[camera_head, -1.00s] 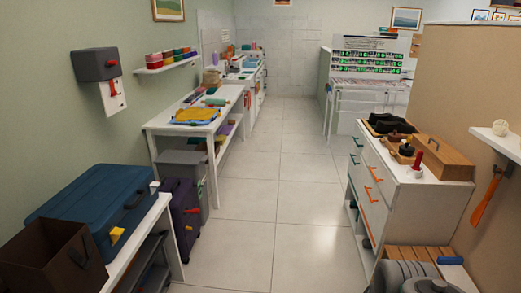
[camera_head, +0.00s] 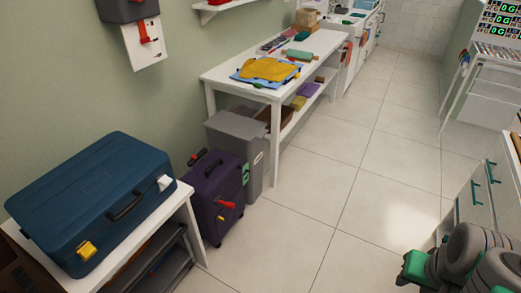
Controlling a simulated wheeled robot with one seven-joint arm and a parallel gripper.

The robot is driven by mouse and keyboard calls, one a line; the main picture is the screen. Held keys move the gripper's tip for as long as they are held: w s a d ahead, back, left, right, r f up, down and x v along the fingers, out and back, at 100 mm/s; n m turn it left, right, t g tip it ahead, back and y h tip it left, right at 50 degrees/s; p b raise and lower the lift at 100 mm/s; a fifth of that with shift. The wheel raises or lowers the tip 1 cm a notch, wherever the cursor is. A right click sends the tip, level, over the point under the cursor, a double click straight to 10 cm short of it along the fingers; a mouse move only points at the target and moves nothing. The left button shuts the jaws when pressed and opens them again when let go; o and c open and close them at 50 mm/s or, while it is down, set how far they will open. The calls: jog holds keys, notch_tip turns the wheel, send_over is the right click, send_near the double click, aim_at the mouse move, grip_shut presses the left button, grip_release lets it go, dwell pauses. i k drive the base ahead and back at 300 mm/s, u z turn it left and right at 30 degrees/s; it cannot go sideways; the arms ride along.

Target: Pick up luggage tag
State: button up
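A purple suitcase (camera_head: 215,196) stands upright on the floor between the near bench and a grey bin. A red tag-like piece (camera_head: 227,204) and a small orange piece (camera_head: 221,217) show on its front. A blue hard case (camera_head: 95,200) lies on the near white bench. A yellow piece (camera_head: 87,250) is at its front left and a white piece (camera_head: 164,182) at its front right. I cannot tell which of these small pieces is the luggage tag. Grey and green parts of my arm show at the bottom right. My gripper cannot be made out.
The near white bench (camera_head: 185,217) has shelves below. A grey lidded bin (camera_head: 236,150) stands beside a white table (camera_head: 215,77) holding yellow and blue cloths. White drawers (camera_head: 478,195) stand at the right. The tiled floor (camera_head: 330,190) between is clear.

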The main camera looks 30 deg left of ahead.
aim_at(246, 177)
jog(key=u, duration=0.3)
jog(key=i, duration=1.5)
jog(key=u, duration=1.3)
jog(key=i, duration=0.9)
jog(key=u, duration=1.5)
jog(key=i, duration=0.45)
jog(key=u, duration=0.25)
